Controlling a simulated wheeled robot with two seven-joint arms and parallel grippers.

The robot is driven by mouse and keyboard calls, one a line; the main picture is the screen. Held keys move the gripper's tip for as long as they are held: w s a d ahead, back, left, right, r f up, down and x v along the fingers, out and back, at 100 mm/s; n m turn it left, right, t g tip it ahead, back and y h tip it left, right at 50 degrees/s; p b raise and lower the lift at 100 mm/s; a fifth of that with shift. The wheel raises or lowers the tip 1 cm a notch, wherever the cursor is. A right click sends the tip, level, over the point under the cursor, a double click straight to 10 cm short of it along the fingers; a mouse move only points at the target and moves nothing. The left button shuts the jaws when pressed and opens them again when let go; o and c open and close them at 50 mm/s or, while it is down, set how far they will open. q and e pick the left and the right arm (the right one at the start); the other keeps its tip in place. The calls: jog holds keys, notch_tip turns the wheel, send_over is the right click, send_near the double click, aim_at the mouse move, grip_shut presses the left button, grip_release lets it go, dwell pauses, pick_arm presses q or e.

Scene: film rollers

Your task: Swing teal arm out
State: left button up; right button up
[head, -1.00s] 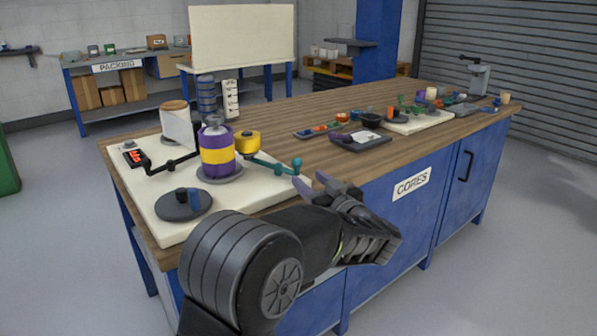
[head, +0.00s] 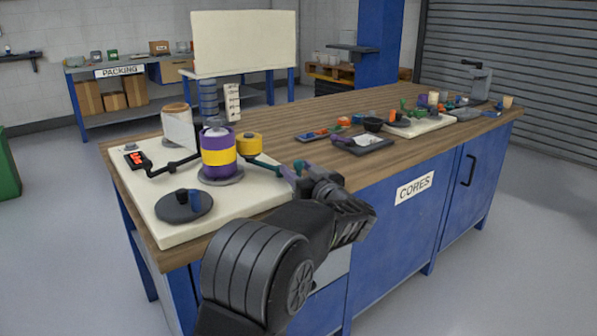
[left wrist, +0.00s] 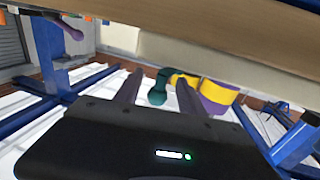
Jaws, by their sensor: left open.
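The teal arm (head: 264,164) runs out from beside the yellow roller (head: 249,144) toward the bench's front edge. Its knobbed end is close to my left gripper (head: 296,172), which is open. In the left wrist view, the teal arm's end (left wrist: 158,91) shows between the two purple fingers (left wrist: 158,84), with a gap visible on both sides. I cannot tell whether a finger touches it. The yellow roller and the purple-and-yellow roll (left wrist: 217,96) show behind it. My right gripper is not in view.
The cream board (head: 240,208) also carries a black arm (head: 176,164), a white roll (head: 179,130) and a dark disc (head: 184,207). A dark tray (head: 362,144) and small parts lie farther right on the wooden bench (head: 290,152).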

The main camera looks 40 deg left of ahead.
pick_arm(q)
jog(key=shift+c, duration=0.4)
jog(key=shift+d, duration=0.1)
jog(key=c, duration=0.9)
grip_shut()
jog(key=shift+f, duration=0.15)
